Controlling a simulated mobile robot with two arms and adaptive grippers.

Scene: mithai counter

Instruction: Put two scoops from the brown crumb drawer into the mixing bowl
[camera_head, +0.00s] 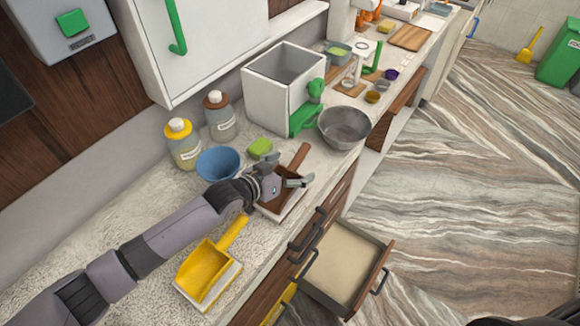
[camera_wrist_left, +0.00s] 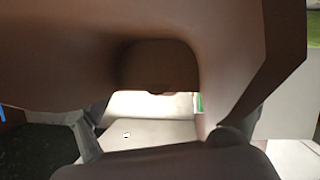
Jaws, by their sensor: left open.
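A brown scoop (camera_head: 299,158) lies on a pale holder at the counter's front edge, its handle pointing to the back right. My left gripper (camera_head: 288,173) is open over it and hides part of its pan. In the left wrist view the brown scoop (camera_wrist_left: 160,45) fills the upper part, very close to the open fingers (camera_wrist_left: 160,138); I cannot tell if they touch it. The grey metal mixing bowl (camera_head: 344,128) stands farther along the counter; its inside looks empty. An open drawer (camera_head: 342,262) holds pale cream material. No brown crumb shows. My right gripper is not in view.
A yellow scoop (camera_head: 206,270) lies on a holder nearer me. A white bin (camera_head: 283,88) with a green lever stands left of the mixing bowl. The open drawer juts over the floor.

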